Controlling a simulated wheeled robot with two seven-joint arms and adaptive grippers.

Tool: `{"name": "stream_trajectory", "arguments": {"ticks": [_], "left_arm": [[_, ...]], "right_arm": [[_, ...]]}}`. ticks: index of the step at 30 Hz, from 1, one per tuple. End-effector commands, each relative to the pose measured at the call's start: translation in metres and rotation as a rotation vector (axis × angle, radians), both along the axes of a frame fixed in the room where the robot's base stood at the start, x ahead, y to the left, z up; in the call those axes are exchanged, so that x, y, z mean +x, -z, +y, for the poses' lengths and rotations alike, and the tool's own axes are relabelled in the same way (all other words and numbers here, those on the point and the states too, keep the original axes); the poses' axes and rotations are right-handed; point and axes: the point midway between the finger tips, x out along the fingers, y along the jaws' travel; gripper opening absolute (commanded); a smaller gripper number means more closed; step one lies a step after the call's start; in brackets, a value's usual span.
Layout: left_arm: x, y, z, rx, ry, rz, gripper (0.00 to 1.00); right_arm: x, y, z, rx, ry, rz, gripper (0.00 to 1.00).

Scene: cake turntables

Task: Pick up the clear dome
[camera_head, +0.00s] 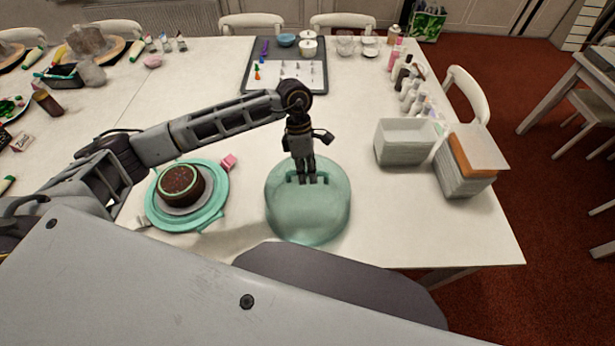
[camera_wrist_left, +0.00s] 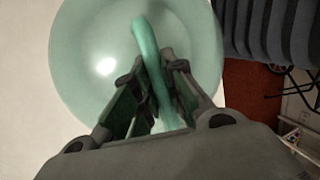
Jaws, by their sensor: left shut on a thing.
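The clear dome (camera_head: 308,217) is a pale green, see-through cover near the front edge of the white table. My left gripper (camera_head: 308,178) reaches down onto its top and is shut on the dome's handle. In the left wrist view, the fingers (camera_wrist_left: 155,95) close around the green handle bar, with the round dome (camera_wrist_left: 85,55) behind them. I cannot tell whether the dome's rim touches the table. My right gripper is not in view.
A green turntable (camera_head: 218,208) with a chocolate cake (camera_head: 180,185) stands left of the dome. White containers (camera_head: 403,142) and a box stack (camera_head: 465,165) stand to the right. A dark tray (camera_head: 250,75) lies behind. The table (camera_head: 400,220) is clear right of the dome.

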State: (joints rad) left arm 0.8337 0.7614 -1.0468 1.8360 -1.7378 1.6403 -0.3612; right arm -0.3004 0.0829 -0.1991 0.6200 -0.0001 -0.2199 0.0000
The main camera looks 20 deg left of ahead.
Motion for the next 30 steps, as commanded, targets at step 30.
{"name": "stream_trajectory", "arguments": {"ticks": [30], "left_arm": [[0.0,-0.098,0.0,-0.001,0.0,-0.001,0.0]], "right_arm": [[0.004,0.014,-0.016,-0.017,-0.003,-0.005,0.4]]}}
